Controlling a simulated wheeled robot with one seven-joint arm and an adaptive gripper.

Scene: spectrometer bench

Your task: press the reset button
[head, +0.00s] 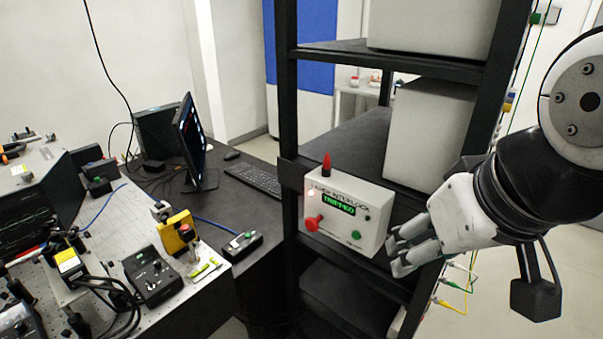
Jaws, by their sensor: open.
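A pale laser interlock box (374,200) is mounted on the black rack in the head view. Its green-lit display (338,204) reads TRIPPED. A red mushroom knob (313,222) sticks out at its lower left, and a small green button (356,235) sits at its lower right. A small dark round part (367,218) is above and right of the green button. The label saying which one is reset is too small to read. My gripper (396,254) is open and empty just right of the box's lower right corner, its fingers pointing left, apart from the green button.
A red beacon (326,165) stands on top of the box. Black rack posts (289,120) and shelves with grey units (430,135) surround it. Coloured cables (455,300) hang below my gripper. At left is an optical bench (200,300) with instruments.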

